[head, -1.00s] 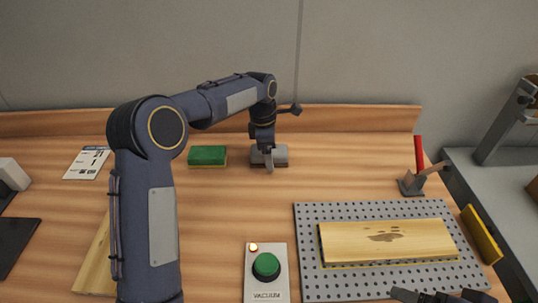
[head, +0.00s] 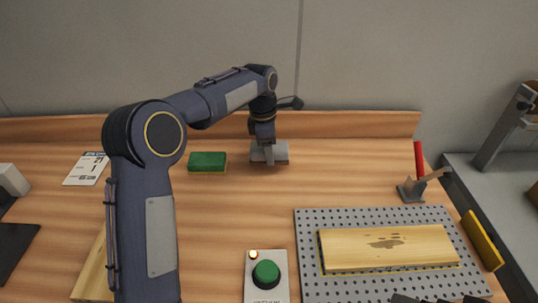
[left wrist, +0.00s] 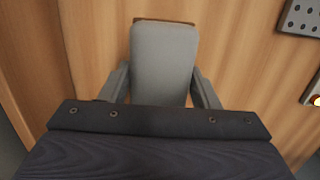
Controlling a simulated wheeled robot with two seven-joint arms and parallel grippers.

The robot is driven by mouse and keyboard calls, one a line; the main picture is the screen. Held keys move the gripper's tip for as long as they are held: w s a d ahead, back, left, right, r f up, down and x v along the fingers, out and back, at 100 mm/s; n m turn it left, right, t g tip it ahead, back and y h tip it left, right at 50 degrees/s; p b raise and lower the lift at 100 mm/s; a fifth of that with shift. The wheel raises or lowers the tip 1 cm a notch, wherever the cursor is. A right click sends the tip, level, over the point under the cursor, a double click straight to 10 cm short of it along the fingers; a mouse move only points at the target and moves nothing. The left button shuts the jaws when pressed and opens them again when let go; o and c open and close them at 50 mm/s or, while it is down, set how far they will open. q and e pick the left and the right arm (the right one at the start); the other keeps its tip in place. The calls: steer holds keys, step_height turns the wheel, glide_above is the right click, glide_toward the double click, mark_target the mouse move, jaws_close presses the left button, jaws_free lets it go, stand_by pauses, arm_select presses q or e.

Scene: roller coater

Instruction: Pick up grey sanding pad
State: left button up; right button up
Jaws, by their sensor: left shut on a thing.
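The grey sanding pad (head: 279,152) is at the back of the wooden bench, to the right of a green pad. My left gripper (head: 268,156) comes down over it from above and is shut on it. In the left wrist view the pad (left wrist: 163,62) sits between the two fingers (left wrist: 160,88), one along each side. I cannot tell whether the pad's underside touches the bench. My right gripper (head: 432,299) shows only as a dark sliver at the bottom edge, so its jaws cannot be made out.
A green pad (head: 207,162) lies close to the left of the grey one. A perforated plate (head: 308,230) bears a wooden board (head: 350,247) at front right. A green vacuum button (head: 266,273) is at front centre. A red-handled clamp (head: 419,160) stands at right. The bench middle is clear.

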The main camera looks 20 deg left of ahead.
arm_select(q)
steer(key=s+d+r+b, duration=0.1)
steer(key=s+d+r, duration=0.5)
steer(key=s+r, duration=0.3)
steer(key=s, duration=0.3)
steer(key=shift+s+r+b, duration=0.15)
steer(key=shift+b, duration=0.2)
steer(key=shift+d, duration=0.1)
steer(key=o, duration=0.5)
steer(key=c, duration=0.3)
steer(key=shift+c, duration=0.2)
